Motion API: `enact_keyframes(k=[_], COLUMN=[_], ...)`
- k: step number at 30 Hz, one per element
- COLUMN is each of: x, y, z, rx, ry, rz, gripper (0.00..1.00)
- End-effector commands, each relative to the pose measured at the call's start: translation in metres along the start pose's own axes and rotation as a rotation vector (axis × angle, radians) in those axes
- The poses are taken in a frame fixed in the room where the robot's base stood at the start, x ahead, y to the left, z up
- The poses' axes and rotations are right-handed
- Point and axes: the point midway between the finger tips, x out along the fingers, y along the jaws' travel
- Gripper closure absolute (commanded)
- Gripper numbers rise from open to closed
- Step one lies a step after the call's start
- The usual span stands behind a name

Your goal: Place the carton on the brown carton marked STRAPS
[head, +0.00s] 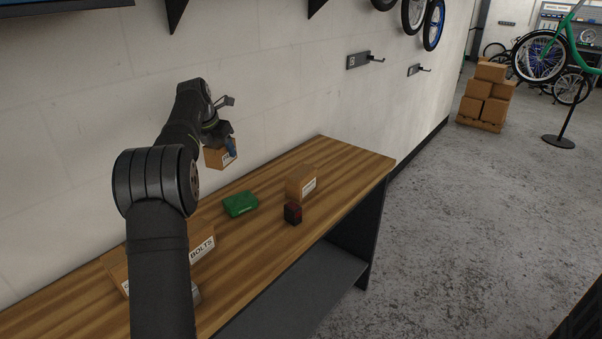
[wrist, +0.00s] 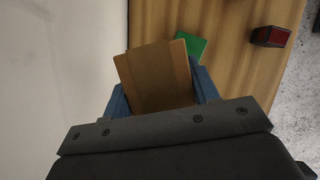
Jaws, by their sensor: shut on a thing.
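My gripper (head: 226,147) is shut on a small brown carton (head: 215,159), held in the air above the far-left part of the wooden bench, near the wall. In the wrist view the held carton (wrist: 153,78) sits between the blue fingers of my gripper (wrist: 162,90). The label on its side is too small to read. Another brown carton (head: 298,180) with a white label stands on the bench to the right; its word is not legible. I cannot read STRAPS on any carton.
A green box (head: 240,204) and a black-and-red block (head: 292,214) stand on the bench (head: 340,160). A carton marked BOLTS (head: 203,244) and a carton beside it (head: 116,268) are partly hidden by my arm.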

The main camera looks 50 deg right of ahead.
Motion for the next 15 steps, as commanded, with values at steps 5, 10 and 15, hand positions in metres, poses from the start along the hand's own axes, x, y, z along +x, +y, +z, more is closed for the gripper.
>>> enact_keyframes(k=[5,10,15], x=[0.029,0.046,0.054], y=[-0.077,-0.141,-0.176], z=[0.066,0.106,0.123], rx=[-0.025,-0.055,-0.073], ry=[-0.002,-0.002,-0.001], rz=[0.012,0.024,0.031], gripper=[0.74,0.74,0.74])
